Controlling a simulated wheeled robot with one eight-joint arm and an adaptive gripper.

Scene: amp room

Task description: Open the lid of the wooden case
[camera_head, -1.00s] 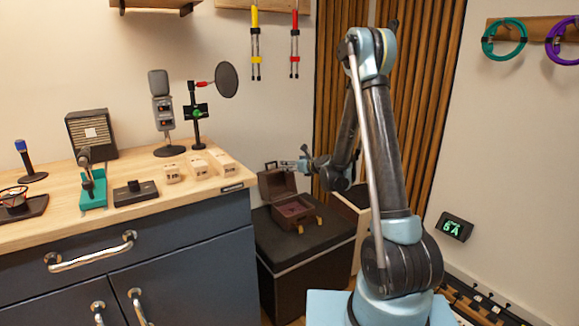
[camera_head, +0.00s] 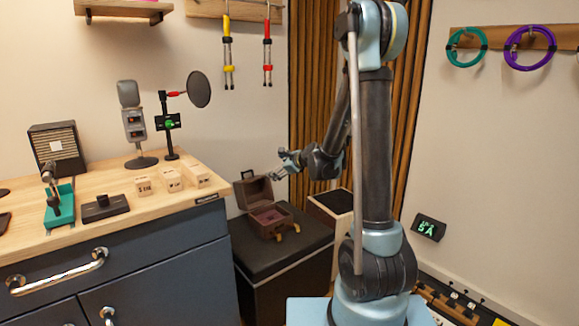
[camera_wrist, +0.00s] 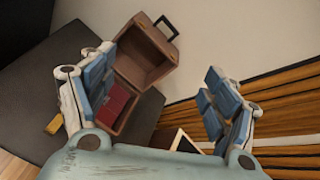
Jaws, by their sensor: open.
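The wooden case (camera_head: 268,222) stands on a dark box-like stand beside the workbench. Its lid (camera_head: 254,191) is raised, standing up at the back, and the reddish inside shows. In the wrist view the lid (camera_wrist: 147,52) has a dark handle, and the case body (camera_wrist: 120,104) lies below it between my fingers. My gripper (camera_head: 279,172) is open and empty, up and to the right of the raised lid in the head view. In the wrist view my gripper (camera_wrist: 158,103) has its blue-padded fingers wide apart. I see no contact with the lid.
The dark stand (camera_head: 280,260) has bare top around the case. The wooden workbench (camera_head: 120,212) with microphones and small blocks is at left. A wood-slat panel (camera_head: 308,110) rises behind my arm. A low open-topped box (camera_head: 330,206) stands right of the stand.

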